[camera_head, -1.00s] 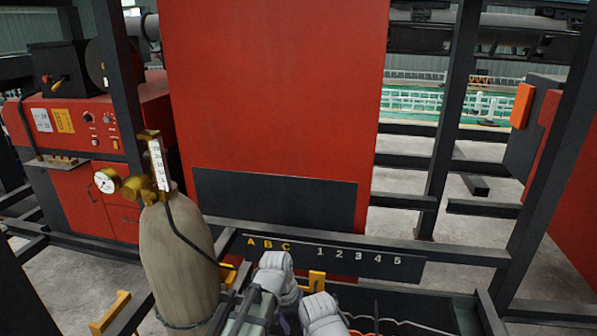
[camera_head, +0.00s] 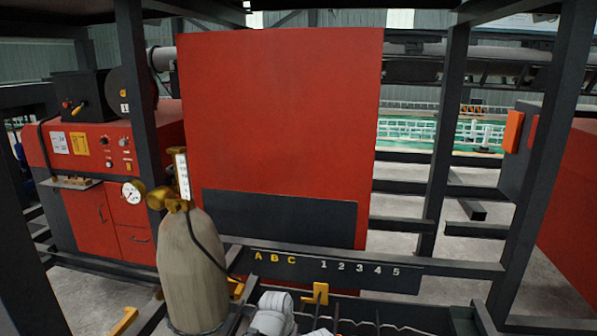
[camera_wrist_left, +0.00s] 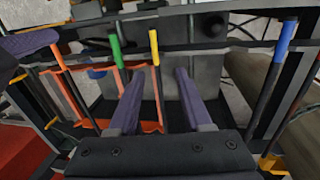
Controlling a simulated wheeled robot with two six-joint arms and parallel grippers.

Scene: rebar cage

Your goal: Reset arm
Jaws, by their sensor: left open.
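In the left wrist view my left gripper (camera_wrist_left: 160,76) is open, with its two dark purple-grey fingers apart and nothing held between them. Beyond the fingers are upright rods with a green end (camera_wrist_left: 115,50), a yellow end (camera_wrist_left: 154,46) and a blue end (camera_wrist_left: 285,40). In the head view only a pale, rounded part of one of my arms (camera_head: 271,315) shows at the bottom edge. Neither gripper's fingers show in the head view, and my right gripper is out of sight.
A tan gas cylinder (camera_head: 192,270) with a gauge (camera_head: 133,191) stands at front left. A red panel (camera_head: 280,120) is ahead, with a dark rail marked A B C and 1 to 5 (camera_head: 335,268) below. Dark posts (camera_head: 443,140) and a red machine (camera_head: 95,160) flank it.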

